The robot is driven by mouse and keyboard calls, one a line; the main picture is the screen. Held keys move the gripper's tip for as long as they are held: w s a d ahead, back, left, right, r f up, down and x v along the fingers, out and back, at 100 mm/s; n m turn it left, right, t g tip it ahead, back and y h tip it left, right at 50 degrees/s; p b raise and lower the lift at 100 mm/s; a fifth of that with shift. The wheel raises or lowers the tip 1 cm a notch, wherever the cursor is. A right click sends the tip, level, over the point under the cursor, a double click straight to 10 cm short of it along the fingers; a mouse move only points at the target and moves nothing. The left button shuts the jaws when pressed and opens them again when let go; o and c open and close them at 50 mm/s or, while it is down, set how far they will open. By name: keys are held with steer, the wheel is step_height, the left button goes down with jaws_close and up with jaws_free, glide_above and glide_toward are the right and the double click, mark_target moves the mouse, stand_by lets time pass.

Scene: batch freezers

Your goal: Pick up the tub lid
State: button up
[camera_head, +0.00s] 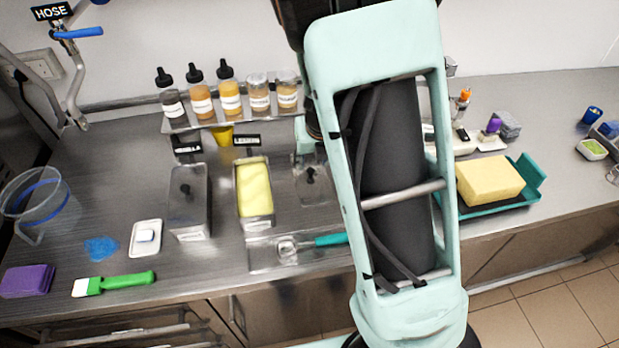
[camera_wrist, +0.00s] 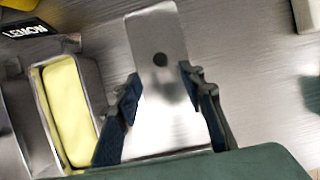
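The metal tub lid (camera_wrist: 158,28) is a flat steel plate with a small dark knob (camera_wrist: 160,59), in the wrist view. In the head view the lid (camera_head: 325,194) lies right of the yellow tub, partly hidden behind my arm. My gripper (camera_wrist: 158,75) is open, its two dark fingers apart over the lid, one toward each long side. The knob lies between and slightly beyond the fingertips, with nothing gripped. I cannot tell the fingers' height above the lid. The open tub of yellow ice cream (camera_head: 254,190) also shows in the wrist view (camera_wrist: 68,110).
A lidded steel tub (camera_head: 189,203) stands left of the yellow one. A spatula with a teal handle (camera_head: 330,239) lies in front. Several bottles and jars (camera_head: 230,92) stand on a rear shelf. A yellow block (camera_head: 489,180) sits on a teal tray (camera_head: 530,178) at right.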

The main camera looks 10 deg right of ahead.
mark_target(311, 170)
steer(key=b+x, duration=0.2)
steer(key=x, duration=0.5)
steer(key=shift+w+d+r, duration=0.1)
steer(key=shift+w, duration=0.05)
steer(key=shift+c, duration=0.4)
jaws_close()
